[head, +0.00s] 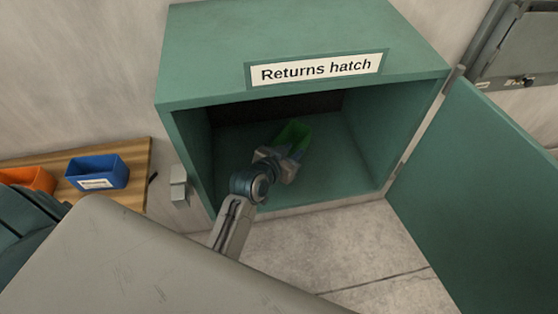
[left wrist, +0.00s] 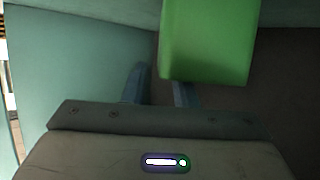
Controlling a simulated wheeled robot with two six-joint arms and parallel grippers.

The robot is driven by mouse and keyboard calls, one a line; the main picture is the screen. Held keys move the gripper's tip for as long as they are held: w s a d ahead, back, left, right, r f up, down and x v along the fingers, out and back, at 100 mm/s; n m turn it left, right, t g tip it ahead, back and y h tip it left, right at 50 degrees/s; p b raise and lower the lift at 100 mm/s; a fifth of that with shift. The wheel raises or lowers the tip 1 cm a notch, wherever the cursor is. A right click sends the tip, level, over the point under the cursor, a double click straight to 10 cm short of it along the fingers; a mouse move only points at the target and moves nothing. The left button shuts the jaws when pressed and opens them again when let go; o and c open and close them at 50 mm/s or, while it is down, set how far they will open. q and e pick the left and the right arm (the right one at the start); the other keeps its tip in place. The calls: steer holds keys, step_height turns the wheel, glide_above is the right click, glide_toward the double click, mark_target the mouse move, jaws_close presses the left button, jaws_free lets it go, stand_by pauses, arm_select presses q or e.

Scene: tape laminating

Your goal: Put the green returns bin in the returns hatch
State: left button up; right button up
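The returns hatch (head: 204,89) is a green box with a "Returns hatch" label, its front open. The small green returns bin (head: 294,133) is inside the hatch, toward the back, and looks tilted in the picture. My left gripper (head: 285,152) reaches through the opening to the bin. In the left wrist view, the bin (left wrist: 208,42) lies across the right fingertip, and its left edge lies between the two fingers (left wrist: 160,90). The fingers are close together, seemingly shut on the bin's wall. I cannot tell whether the bin rests on the hatch floor. My right gripper is not in view.
The hatch door (head: 480,190) stands wide open at the right. A wooden shelf (head: 128,177) at the left holds a blue bin (head: 97,172) and an orange bin (head: 28,179). A grey wall cabinet (head: 520,50) is at the upper right. The hatch floor right of the bin is clear.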

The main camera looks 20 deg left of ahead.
arm_select(q)
steer(key=b+v, duration=0.2)
steer(key=v, duration=0.8)
steer(key=shift+s, duration=0.1)
